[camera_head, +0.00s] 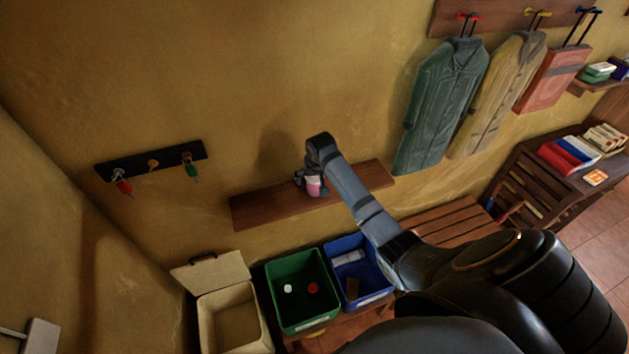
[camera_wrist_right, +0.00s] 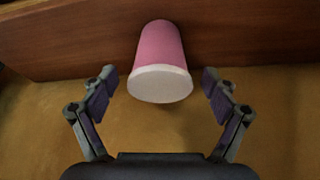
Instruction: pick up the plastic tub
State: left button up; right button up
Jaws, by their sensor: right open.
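The plastic tub (camera_head: 314,186) is pink with a white end and stands on the wooden wall shelf (camera_head: 262,208). In the right wrist view the tub (camera_wrist_right: 160,62) sits centred between and just beyond the fingertips of my right gripper (camera_wrist_right: 160,92). The two fingers are spread wide, with a gap on each side of the tub. In the head view my right gripper (camera_head: 307,180) is at the shelf, partly hidden by its own wrist. My left gripper is in neither view.
Below the shelf are a cream bin (camera_head: 268,325) with an open lid, a green bin (camera_head: 274,290) and a blue bin (camera_head: 374,297). A key rack (camera_head: 140,165) hangs at left. Coats (camera_head: 440,105) and a red bag (camera_head: 552,80) hang at right. A slatted bench (camera_head: 450,222) stands below.

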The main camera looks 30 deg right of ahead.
jog(key=c, duration=0.9)
jog(key=shift+r+b, duration=0.25)
jog(key=shift+b, duration=0.2)
jog(key=b+v, duration=0.2)
jog(key=v, duration=0.1)
jog(key=shift+w+d+r, duration=0.1)
jog(key=shift+w+d, duration=0.1)
jog(key=s+a+r+b, duration=0.1)
jog(key=s+r, duration=0.2)
jog(key=s, duration=0.1)
jog(key=s+a+r, duration=0.1)
jog(key=s+r, duration=0.2)
jog(key=s, duration=0.1)
jog(key=s+a+r+b, duration=0.1)
jog(key=s+a+r, duration=0.1)
jog(key=s, duration=0.3)
jog(key=shift+r+b, duration=0.35)
jog(key=shift+r, duration=0.4)
